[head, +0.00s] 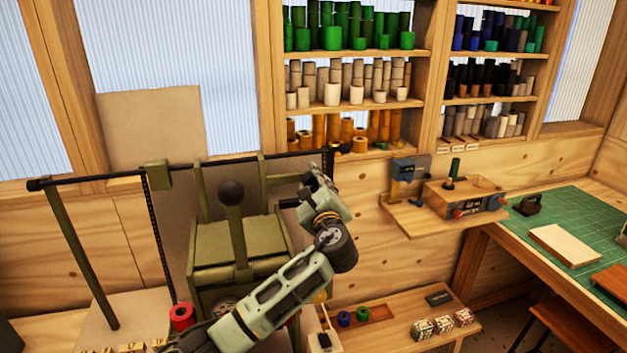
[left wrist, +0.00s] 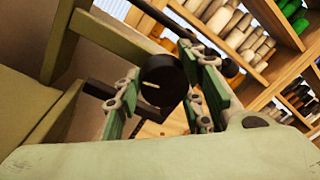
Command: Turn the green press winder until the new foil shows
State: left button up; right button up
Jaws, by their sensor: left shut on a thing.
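The olive-green press (head: 238,246) stands left of centre in the head view, with a ball-topped lever (head: 231,193) upright at its front. My left gripper (head: 312,193) is at the press's upper right side. In the left wrist view, the dark round winder knob (left wrist: 162,82), with a pale mark on its face, sits between the green-padded fingers of my left gripper (left wrist: 160,96). The gripper is shut on the knob. In the head view my gripper and arm hide most of the knob. I cannot make out which foil shows on the press. My right gripper is not in view.
A shelf (head: 345,53) of green, pale and orange rolls stands behind the press. A low bench (head: 400,318) with small rolls and patterned blocks is at lower right. A red roll (head: 182,317) is by the press's left foot. A green cutting mat (head: 575,215) lies far right.

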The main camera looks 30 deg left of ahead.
pick_arm(q)
jog(key=m, duration=0.4)
jog(key=shift+s+f+m, duration=0.1)
jog(key=shift+f+m, duration=0.2)
jog(key=shift+r+m+g+h, duration=0.15)
jog(key=shift+m+g+h, duration=0.15)
jog(key=shift+m, duration=1.7)
jog(key=o, duration=1.1)
jog(key=shift+a+r, duration=0.15)
jog(key=shift+r, duration=0.05)
jog(key=shift+r, duration=0.1)
jog(key=v, duration=1.2)
